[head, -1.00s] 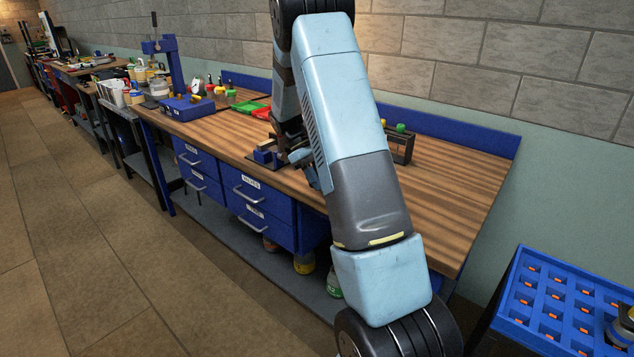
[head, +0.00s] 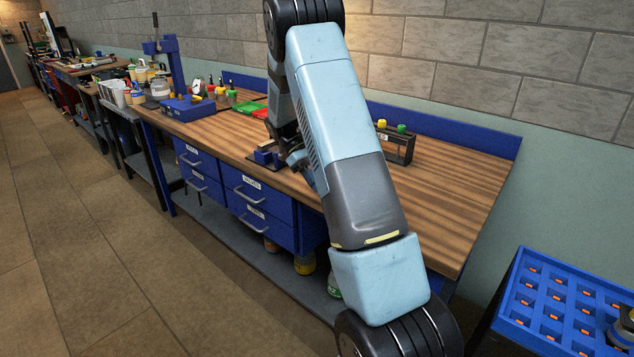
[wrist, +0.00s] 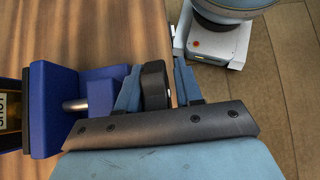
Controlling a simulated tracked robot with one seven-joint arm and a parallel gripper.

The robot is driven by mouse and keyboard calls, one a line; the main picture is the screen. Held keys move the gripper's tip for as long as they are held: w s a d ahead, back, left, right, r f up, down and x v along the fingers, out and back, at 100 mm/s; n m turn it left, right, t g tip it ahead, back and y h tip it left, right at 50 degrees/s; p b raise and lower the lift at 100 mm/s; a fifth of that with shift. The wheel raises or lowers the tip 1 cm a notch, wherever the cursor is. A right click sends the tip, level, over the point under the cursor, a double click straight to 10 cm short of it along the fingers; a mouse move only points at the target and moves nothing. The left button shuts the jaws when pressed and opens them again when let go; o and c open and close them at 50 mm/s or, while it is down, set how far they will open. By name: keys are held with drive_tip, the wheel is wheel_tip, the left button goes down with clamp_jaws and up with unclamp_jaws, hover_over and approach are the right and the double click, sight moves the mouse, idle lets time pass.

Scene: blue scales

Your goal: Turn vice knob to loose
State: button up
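The small blue vice (head: 266,155) sits near the front edge of the workbench in the head view. In the wrist view its blue body (wrist: 50,105) is at the left, with a metal shaft and a dark round knob (wrist: 154,86) on its right side. My gripper (wrist: 157,66) has one finger on each side of the knob. The left finger is close against the knob. A narrow gap shows between the knob and the right finger, so the gripper looks open around it. In the head view my arm hides the knob and much of the gripper.
The wooden workbench (head: 440,190) is mostly clear at the right. A dark rack (head: 397,145) with yellow and green tops stands behind my arm. A blue press (head: 180,85) and red and green trays stand at the left. A blue slotted tray (head: 560,305) is at the lower right.

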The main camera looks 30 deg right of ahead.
drive_tip(key=shift+r, duration=0.1)
drive_tip(key=shift+w, duration=0.1)
drive_tip(key=shift+w+r, duration=0.25)
drive_tip(key=shift+r, duration=0.05)
drive_tip(key=v, duration=1.3)
drive_tip(key=shift+s, duration=0.15)
drive_tip(key=s+d+r+t+y, duration=0.4)
drive_tip(key=s+t, duration=0.5)
drive_tip(key=f, duration=1.3)
drive_tip(key=shift+w+a+f, duration=0.2)
drive_tip(key=shift+w+f, duration=0.05)
drive_tip(key=shift+f, duration=0.1)
